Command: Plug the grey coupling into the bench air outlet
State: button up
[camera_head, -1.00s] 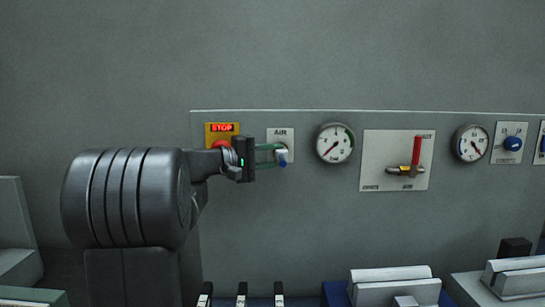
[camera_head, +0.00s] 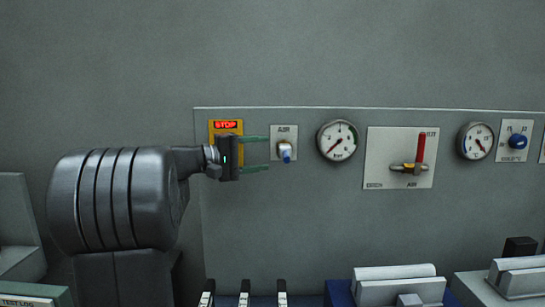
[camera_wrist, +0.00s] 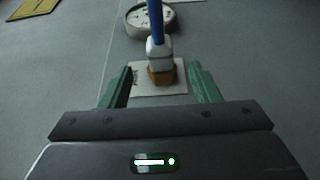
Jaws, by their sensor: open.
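The pale grey coupling (camera_head: 285,149) is at the AIR plate (camera_head: 276,136) on the panel, with blue at its near end. In the wrist view, the coupling (camera_wrist: 158,50) sits against the brass outlet (camera_wrist: 161,75), with a blue hose (camera_wrist: 156,20) running from it. No gap shows between coupling and brass, but how deep it sits is hidden. My gripper (camera_head: 268,153) is open, its green fingers spread above and below and stopping left of the coupling. In the wrist view, my gripper (camera_wrist: 161,68) has a clear gap on both sides of the brass.
A yellow STOP plate (camera_head: 219,128) is behind my gripper. A gauge (camera_head: 338,141) is just right of the outlet, then a red-handled valve (camera_head: 421,150) and a second gauge (camera_head: 476,141). Bins (camera_head: 395,287) stand along the bottom.

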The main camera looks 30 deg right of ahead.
aim_at(278, 152)
jog(key=w+a+b, duration=0.1)
jog(key=a, duration=0.7)
jog(key=shift+a, duration=0.35)
jog(key=d, duration=0.4)
jog(key=s+d+p, duration=0.1)
jog(key=d, duration=0.4)
jog(key=d+p, duration=0.1)
jog(key=d, duration=0.3)
jog(key=shift+s+d, duration=0.3)
jog(key=shift+d, duration=0.1)
jog(key=shift+a, duration=0.1)
